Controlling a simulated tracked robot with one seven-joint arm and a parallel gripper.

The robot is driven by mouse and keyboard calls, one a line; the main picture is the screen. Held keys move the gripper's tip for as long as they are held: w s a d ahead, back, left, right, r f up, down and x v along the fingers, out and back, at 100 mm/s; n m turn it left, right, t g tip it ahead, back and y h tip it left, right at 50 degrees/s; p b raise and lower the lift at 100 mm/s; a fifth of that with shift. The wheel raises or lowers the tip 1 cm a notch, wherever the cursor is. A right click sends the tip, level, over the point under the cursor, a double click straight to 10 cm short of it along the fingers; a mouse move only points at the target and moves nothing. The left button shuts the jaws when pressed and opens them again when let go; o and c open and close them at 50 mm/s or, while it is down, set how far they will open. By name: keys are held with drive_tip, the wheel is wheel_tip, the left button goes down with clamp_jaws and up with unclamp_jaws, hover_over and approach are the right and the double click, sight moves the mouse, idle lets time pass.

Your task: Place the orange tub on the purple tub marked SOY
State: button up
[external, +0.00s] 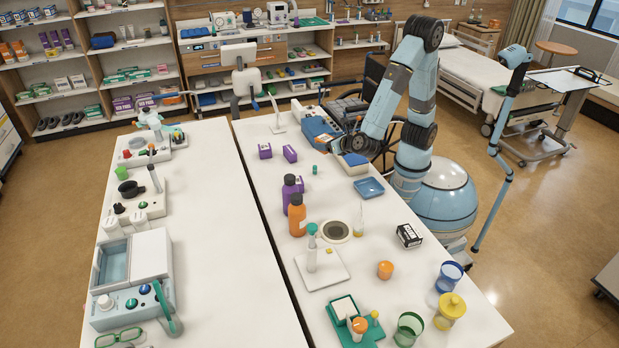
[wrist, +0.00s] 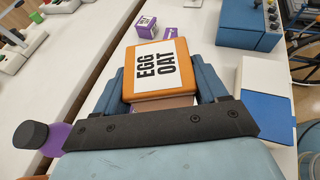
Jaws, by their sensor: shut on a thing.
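My gripper (wrist: 160,92) is shut on an orange tub (wrist: 129,75), whose white top label reads EGG OAT. Its blue fingers sit on either side of the tub. In the external view my gripper (external: 346,143) is above the right-hand table, and I cannot make out the orange tub there. A purple tub (wrist: 146,27) with a white label stands on the table beyond the held tub in the wrist view. Two small purple tubs, one on the left (external: 265,151) and one nearer my gripper (external: 290,154), show in the external view. I cannot read SOY on either.
A purple bottle (external: 289,190) and an orange bottle (external: 297,218) stand on the near side of the tubs. A blue device with knobs (wrist: 250,25) and a blue-and-white box (wrist: 265,95) are to the right in the wrist view. A gap separates the two tables.

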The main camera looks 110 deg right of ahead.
drive_tip(key=w+f, duration=0.4)
drive_tip(key=w, duration=0.4)
hover_over(297, 182)
drive_tip(key=f, duration=0.5)
drive_tip(key=shift+s+d+f, duration=0.1)
drive_tip(key=shift+s+f, duration=0.1)
drive_tip(key=shift+w+f, duration=0.15)
drive_tip(key=shift+f, duration=0.2)
wheel_tip(297, 182, down, 3)
drive_tip(key=shift+r, duration=0.2)
drive_tip(key=o, duration=1.2)
